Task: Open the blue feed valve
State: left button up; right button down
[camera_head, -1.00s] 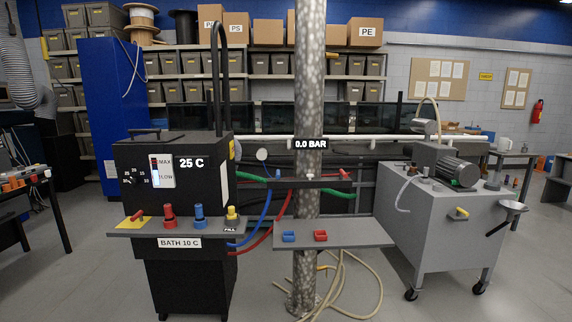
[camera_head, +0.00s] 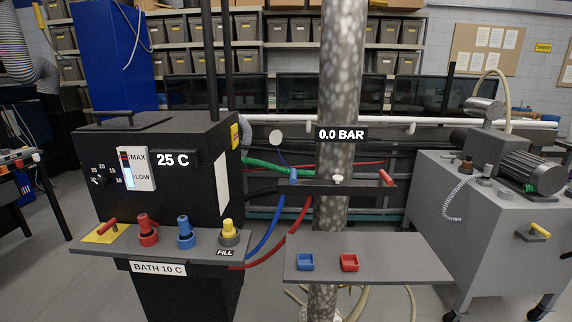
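A small blue handle (camera_head: 293,176) stands upright at the left end of a dark bar (camera_head: 335,188) fixed across the speckled column (camera_head: 337,100). A red handle (camera_head: 386,178) sits tilted at the bar's right end, and a small white knob (camera_head: 338,179) is between them. A label on the column reads 0.0 BAR. A blue hose (camera_head: 266,236) and a red hose (camera_head: 292,232) run from under the bar to the black bath unit (camera_head: 150,180). Neither of my grippers is in view.
The bath unit's front shelf bears a red lever, red and blue fittings (camera_head: 185,232) and a yellow-capped FILL fitting (camera_head: 229,232). A grey motor cart (camera_head: 480,220) stands right.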

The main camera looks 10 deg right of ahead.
aim_at(293, 170)
jog(key=i+l+u, duration=0.1)
jog(key=i, duration=0.35)
jog(key=i+l+u, duration=0.1)
jog(key=i+l, duration=0.15)
jog(key=i, duration=0.15)
